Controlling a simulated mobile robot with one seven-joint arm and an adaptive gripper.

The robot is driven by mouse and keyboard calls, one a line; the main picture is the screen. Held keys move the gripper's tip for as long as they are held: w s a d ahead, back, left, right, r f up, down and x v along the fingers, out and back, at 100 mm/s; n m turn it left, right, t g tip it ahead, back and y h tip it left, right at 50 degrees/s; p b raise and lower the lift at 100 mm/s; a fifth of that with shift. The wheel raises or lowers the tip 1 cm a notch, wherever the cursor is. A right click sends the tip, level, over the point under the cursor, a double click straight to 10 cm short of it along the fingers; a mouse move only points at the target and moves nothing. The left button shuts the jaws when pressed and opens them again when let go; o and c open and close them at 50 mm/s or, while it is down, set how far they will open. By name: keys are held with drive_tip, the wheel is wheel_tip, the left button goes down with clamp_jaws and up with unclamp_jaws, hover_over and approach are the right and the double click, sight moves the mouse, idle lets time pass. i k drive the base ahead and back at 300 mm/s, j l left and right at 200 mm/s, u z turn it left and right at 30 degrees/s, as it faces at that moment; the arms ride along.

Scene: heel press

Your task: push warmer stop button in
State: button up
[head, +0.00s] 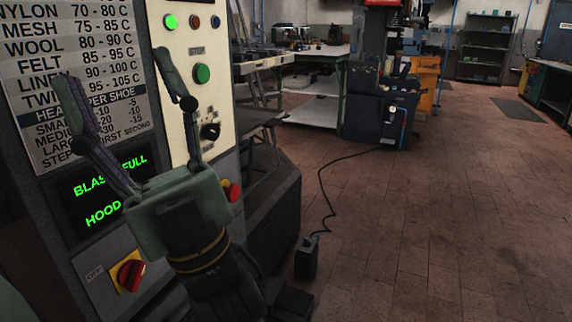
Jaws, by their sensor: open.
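A round green button (201,73) sits on the cream control panel (238,85), under a small label that seems to read STOP. It shows just right of my gripper's right finger. My gripper (112,66) is open and empty, its two fingers spread wide and pointing up in front of the machine. The left finger overlaps the printed chart, and the right finger overlaps the cream panel. I cannot tell how far the fingertips are from the panel or whether they touch it. The button's face is not covered.
Lit green (171,21), orange and blue lamps line the panel top. A black knob (210,131) is below the button. A red knob (231,191) and a red-yellow switch (130,271) are lower. A display (85,215) is partly hidden. Open floor lies right.

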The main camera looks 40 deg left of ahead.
sight(232, 193)
drive_tip(key=u, duration=1.6)
drive_tip(key=k+l, duration=0.1)
drive_tip(key=l, duration=0.7)
drive_tip(key=u, duration=0.05)
